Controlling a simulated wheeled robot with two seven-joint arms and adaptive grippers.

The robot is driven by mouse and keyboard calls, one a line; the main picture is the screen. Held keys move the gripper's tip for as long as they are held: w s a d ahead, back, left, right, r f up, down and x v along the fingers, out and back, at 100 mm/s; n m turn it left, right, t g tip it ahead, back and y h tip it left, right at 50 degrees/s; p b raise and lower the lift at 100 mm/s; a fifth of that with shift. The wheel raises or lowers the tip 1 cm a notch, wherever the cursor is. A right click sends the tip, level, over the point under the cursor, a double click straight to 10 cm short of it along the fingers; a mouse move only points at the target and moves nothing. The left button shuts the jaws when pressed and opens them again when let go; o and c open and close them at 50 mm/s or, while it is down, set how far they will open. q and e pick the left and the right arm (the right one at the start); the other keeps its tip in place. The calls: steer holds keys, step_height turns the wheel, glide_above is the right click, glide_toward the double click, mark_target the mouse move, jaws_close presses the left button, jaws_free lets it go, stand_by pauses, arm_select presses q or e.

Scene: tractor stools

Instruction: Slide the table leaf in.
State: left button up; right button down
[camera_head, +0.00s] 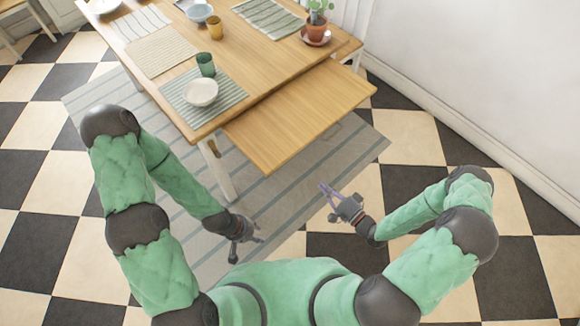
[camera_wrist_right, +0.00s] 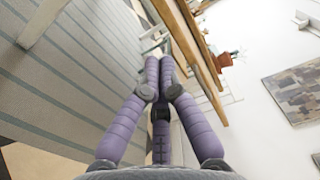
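The wooden table leaf (camera_head: 300,112) is drawn out from the near right end of the wooden table (camera_head: 262,50), a little below its top. Its surface is bare. My right gripper (camera_head: 322,186) is apart from the leaf, low beyond its near edge. In the right wrist view its purple fingertips (camera_wrist_right: 160,62) meet with nothing between them. A wooden edge that looks like the leaf (camera_wrist_right: 188,45) runs past them on the right. My left gripper (camera_head: 249,248) hangs over the rug, left of the right gripper and away from the leaf; its finger opening is unclear.
A white bowl (camera_head: 201,92), a green cup (camera_head: 205,64) and an amber cup (camera_head: 216,27) stand on the table. A potted plant (camera_head: 316,28) stands near the leaf's far side. A white wall (camera_head: 480,70) is at the right. Floor between leaf and wall is clear.

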steer(key=b+x, duration=0.3)
steer(key=x, duration=1.1)
